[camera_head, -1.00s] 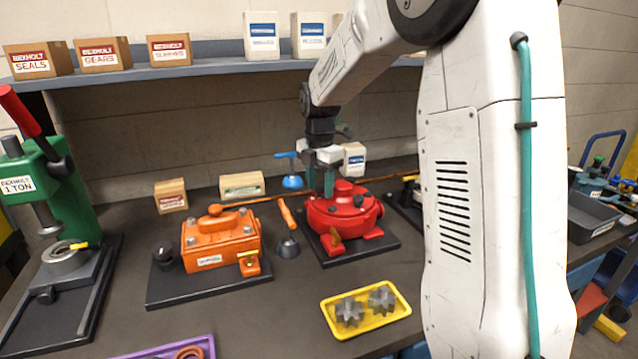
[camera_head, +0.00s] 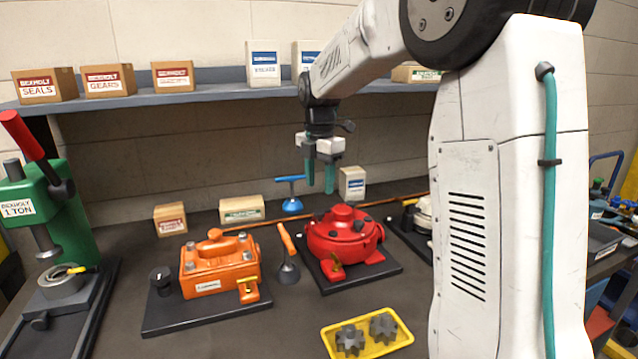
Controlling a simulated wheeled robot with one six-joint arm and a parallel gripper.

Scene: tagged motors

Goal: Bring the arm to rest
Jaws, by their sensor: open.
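My gripper (camera_head: 320,178) hangs from my white arm, its two teal fingers pointing down and apart with nothing between them. It is above and slightly behind the red motor (camera_head: 344,236), clear of it. The red motor sits on a black base plate on the dark workbench. An orange motor (camera_head: 220,262) sits on its own black plate to the left. A third motor, pale (camera_head: 424,219), is mostly hidden behind my arm's white column.
A yellow tray (camera_head: 326,342) with two grey gears is at the front. A green press (camera_head: 66,215) stands at the left. A blue-handled tool (camera_head: 291,203) and an orange-handled tool (camera_head: 287,262) stand near the motors. A shelf (camera_head: 215,94) with boxes runs above the bench.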

